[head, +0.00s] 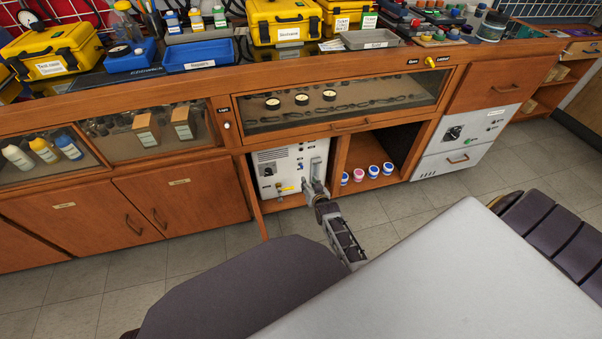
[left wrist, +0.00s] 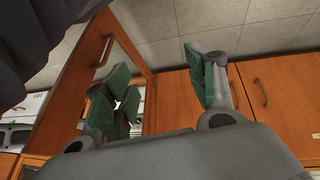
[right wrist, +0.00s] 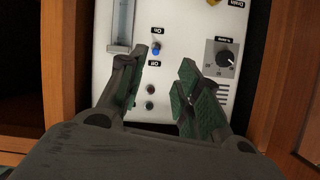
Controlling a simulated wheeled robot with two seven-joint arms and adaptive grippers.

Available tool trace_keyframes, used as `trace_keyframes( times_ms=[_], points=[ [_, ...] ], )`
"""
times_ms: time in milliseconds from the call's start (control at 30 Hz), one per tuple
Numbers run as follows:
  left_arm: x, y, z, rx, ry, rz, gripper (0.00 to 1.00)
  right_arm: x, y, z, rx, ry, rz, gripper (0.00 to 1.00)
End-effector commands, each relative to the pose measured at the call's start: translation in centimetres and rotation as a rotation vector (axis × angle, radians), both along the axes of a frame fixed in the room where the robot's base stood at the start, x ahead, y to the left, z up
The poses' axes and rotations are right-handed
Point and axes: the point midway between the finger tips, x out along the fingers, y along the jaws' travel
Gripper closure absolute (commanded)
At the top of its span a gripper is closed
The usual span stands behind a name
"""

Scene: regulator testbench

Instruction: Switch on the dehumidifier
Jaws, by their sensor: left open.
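A white unit (head: 272,163) with a Drain label, seemingly the dehumidifier, stands in an open cabinet compartment. In the right wrist view its panel (right wrist: 180,20) appears upside down. A small blue-tipped toggle switch (right wrist: 156,50) sits between two labels. A rotary knob (right wrist: 227,58) is to its right and a clear tube (right wrist: 122,22) to its left. My right gripper (head: 308,184) is in front of the panel. In its wrist view its open fingers (right wrist: 165,60) are on either side of the toggle; contact cannot be told. My left gripper (left wrist: 162,88) is open and empty, near wooden cabinet doors.
An open cabinet door (head: 252,198) stands left of the unit. Several small jars (head: 357,174) sit in the compartment to the right. Another white unit (head: 462,148) stands further right. Yellow cases (head: 283,20) and blue trays (head: 198,55) crowd the counter.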

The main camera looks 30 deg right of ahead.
Motion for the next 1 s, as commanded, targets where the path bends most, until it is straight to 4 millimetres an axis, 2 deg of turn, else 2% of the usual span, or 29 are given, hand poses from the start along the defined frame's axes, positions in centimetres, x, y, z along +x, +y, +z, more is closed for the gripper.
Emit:
trace_keyframes(
  times_ms=[200, 567, 767, 1000],
  points=[
    [-0.2, -0.1, 0.7, -0.007, -0.009, -0.005, 0.44, 0.7, -0.9, 0.5, 0.0, -0.034, -0.019, 0.66],
    [-0.2, -0.1, 1.0, -0.008, -0.01, -0.005, 0.44, 0.8, -1.0, 0.7, -0.001, -0.037, -0.021, 0.66],
    [-0.2, -0.2, 0.6, -0.012, -0.013, -0.004, 0.44, 1.0, -1.0, 0.5, 0.0, -0.036, -0.02, 0.66],
    [0.1, -0.6, -0.6, -0.033, -0.033, 0.001, 0.44, 2.3, -1.4, -0.1, 0.0, -0.037, -0.02, 0.66]
  ],
)
